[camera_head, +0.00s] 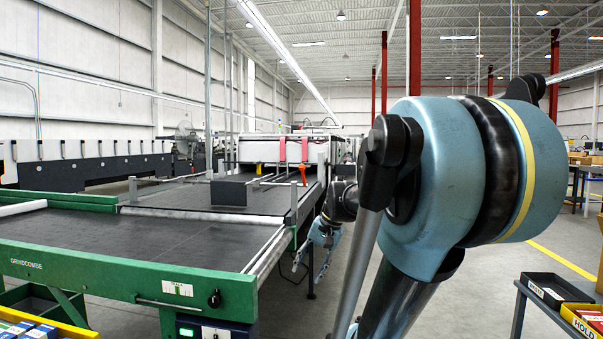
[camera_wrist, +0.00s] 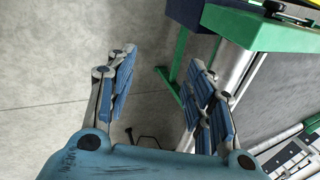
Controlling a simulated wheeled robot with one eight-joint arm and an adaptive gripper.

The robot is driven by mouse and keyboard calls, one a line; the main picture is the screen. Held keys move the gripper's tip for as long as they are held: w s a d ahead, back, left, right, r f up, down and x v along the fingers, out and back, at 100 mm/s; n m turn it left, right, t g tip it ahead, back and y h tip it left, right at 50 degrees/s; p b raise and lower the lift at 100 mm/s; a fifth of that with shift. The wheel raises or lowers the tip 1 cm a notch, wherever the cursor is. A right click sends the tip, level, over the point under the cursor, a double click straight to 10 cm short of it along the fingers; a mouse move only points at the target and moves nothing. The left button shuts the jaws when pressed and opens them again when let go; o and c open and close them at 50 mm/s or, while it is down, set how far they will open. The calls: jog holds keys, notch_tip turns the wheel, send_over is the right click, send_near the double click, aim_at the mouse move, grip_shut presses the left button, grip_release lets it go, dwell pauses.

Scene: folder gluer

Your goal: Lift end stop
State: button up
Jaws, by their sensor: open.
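My gripper (camera_head: 314,260) hangs beside the right side of the green-framed delivery conveyor (camera_head: 120,268). The conveyor's green corner and metal roller (camera_wrist: 238,72) lie to the right of the fingers, with no visible contact. A dark block (camera_head: 230,191) sits across the belt, near upright posts and rods. A pale metal bar (camera_head: 200,215) crosses the belt in front of it. I cannot tell for sure which part is the end stop.
An orange handle (camera_head: 302,172) stands near the machine's white housing (camera_head: 282,150). A control box (camera_head: 212,329) hangs under the conveyor's front corner. Black and yellow trays (camera_head: 553,290) lie on a table at lower right. Floor right of the conveyor is open.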

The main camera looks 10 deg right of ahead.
jog(key=w+r+m+y, duration=0.35)
jog(key=w+r, duration=0.65)
jog(key=w, duration=0.4)
jog(key=m+t+y, duration=0.6)
jog(key=m+y, duration=0.3)
jog(key=m, duration=0.2)
send_near(302, 168)
jog(key=shift+h, duration=0.25)
jog(key=x, duration=0.3)
jog(key=w+x, duration=0.1)
jog(key=x, duration=0.7)
jog(key=shift+w+d+r, duration=0.1)
jog(key=shift+w+d, duration=0.1)
jog(key=shift+d, duration=0.2)
grip_shut()
